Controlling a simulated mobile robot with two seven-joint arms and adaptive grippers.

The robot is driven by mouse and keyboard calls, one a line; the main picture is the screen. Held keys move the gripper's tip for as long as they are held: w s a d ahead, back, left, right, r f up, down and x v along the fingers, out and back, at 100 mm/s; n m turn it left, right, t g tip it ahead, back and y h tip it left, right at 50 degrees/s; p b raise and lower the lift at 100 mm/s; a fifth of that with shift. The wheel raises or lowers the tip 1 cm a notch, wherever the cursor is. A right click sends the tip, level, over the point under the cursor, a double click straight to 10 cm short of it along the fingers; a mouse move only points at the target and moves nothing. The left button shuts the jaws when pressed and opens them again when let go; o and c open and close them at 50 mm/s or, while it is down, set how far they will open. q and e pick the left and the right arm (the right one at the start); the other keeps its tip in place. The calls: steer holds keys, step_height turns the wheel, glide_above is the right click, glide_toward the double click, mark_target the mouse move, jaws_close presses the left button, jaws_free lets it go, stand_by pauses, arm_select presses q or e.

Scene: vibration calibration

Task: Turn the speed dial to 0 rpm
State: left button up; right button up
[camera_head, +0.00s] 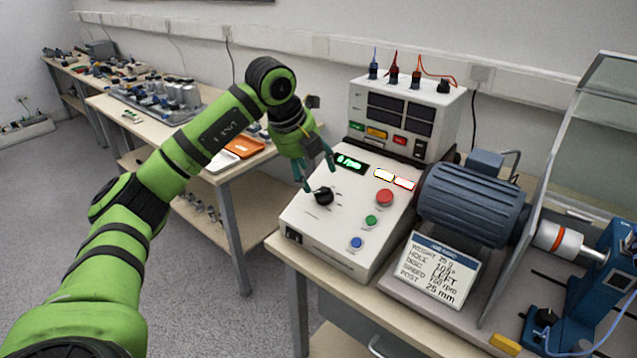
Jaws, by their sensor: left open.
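The black speed dial (324,196) sits on the sloped top of the white control box (345,220). The green display (349,162) above it seems to read 0 rpm; the digits are small. My left gripper (318,182) is open, its teal fingers pointing down just above and around the upper side of the dial. I cannot tell whether the fingers touch the dial. My right gripper is not in view.
A red button (384,197), a green button (371,220) and a blue button (356,243) lie right of the dial. A grey-blue motor (472,205), a sign card (438,268) and a clear guard (570,140) stand further right. A meter unit (405,115) stands behind.

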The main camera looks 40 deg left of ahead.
arm_select(q)
steer(key=v, duration=0.5)
steer(key=shift+s+r, duration=0.15)
steer(key=shift+r, duration=0.15)
